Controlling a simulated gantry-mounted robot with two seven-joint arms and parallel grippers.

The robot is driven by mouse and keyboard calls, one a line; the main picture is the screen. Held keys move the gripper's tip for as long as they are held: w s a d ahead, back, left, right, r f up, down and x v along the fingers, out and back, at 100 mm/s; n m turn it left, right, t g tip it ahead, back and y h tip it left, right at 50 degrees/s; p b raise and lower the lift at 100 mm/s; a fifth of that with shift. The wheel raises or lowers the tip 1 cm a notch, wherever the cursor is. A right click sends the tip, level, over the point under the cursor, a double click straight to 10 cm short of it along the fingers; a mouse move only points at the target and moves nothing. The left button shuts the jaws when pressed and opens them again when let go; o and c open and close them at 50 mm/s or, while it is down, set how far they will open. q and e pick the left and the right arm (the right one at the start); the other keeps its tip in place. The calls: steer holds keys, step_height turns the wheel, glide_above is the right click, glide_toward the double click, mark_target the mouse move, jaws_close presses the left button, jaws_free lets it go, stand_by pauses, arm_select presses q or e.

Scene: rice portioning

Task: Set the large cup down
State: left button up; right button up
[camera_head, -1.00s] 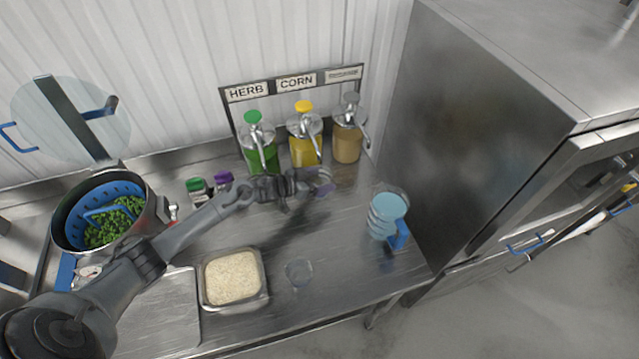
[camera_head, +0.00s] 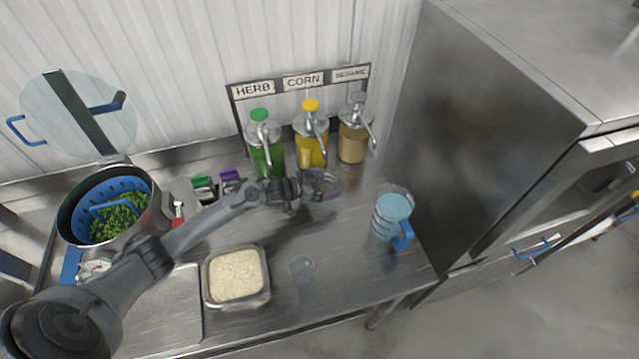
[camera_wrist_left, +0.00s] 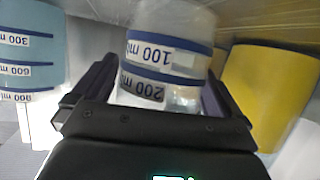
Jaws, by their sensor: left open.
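The large clear cup (camera_head: 381,228) with pale blue contents and a blue handle stands upright on the steel counter near its right end. Part of it shows at the left of the left wrist view (camera_wrist_left: 28,52), with 300, 600 and 900 ml marks. My left gripper (camera_head: 327,184) is open, to the left of the large cup and apart from it. A smaller clear cup with 100 and 200 ml marks (camera_wrist_left: 165,65) is between its fingers in the left wrist view; whether they touch it I cannot tell. My right gripper is out of view.
Herb (camera_head: 266,155), corn (camera_head: 312,150) and sesame (camera_head: 352,143) dispensers stand behind my left gripper. A rice tray (camera_head: 263,298) and a small clear round item (camera_head: 302,270) are in front. A pot (camera_head: 152,215) with a blue basket is at left. A steel cabinet (camera_head: 480,150) rises at right.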

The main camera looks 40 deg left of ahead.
arm_select(q)
steer(key=shift+s+r, duration=0.1)
steer(key=shift+r, duration=0.05)
steer(key=shift+s+a+r, duration=0.1)
steer(key=shift+s, duration=0.15)
steer(key=p+v, duration=0.1)
steer(key=v, duration=1)
steer(key=shift+s+r, duration=0.1)
